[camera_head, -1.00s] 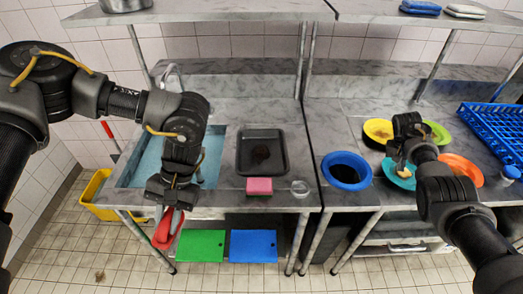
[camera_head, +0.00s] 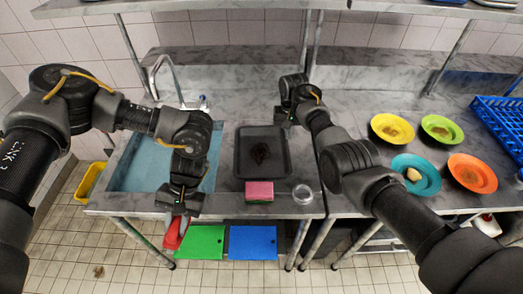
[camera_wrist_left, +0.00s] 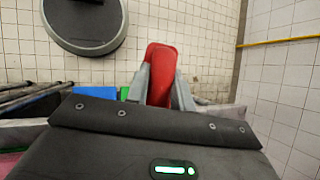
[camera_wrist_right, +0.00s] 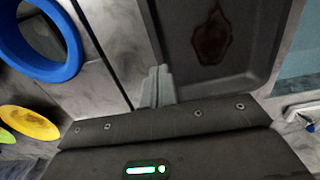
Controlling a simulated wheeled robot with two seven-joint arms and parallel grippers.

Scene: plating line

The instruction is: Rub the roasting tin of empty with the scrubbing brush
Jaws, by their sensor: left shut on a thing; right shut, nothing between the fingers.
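The roasting tin (camera_head: 246,140) is dark and stands on the steel counter right of the sink. A brown burnt patch (camera_head: 261,154) lies on its floor, and it also shows in the right wrist view (camera_wrist_right: 211,38). My left gripper (camera_head: 178,218) is shut on a red thing (camera_head: 173,235), which looks like the scrubbing brush; it hangs in front of the counter's front edge, left of the tin. The red body shows between the fingers in the left wrist view (camera_wrist_left: 160,75). My right gripper (camera_head: 283,118) is shut and empty at the tin's right side; its fingertips (camera_wrist_right: 157,85) appear close to the rim.
The sink (camera_head: 150,165) holds blue water. Several coloured plates with food, including a yellow one (camera_head: 380,137), and a blue rack (camera_head: 497,125) are at right.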

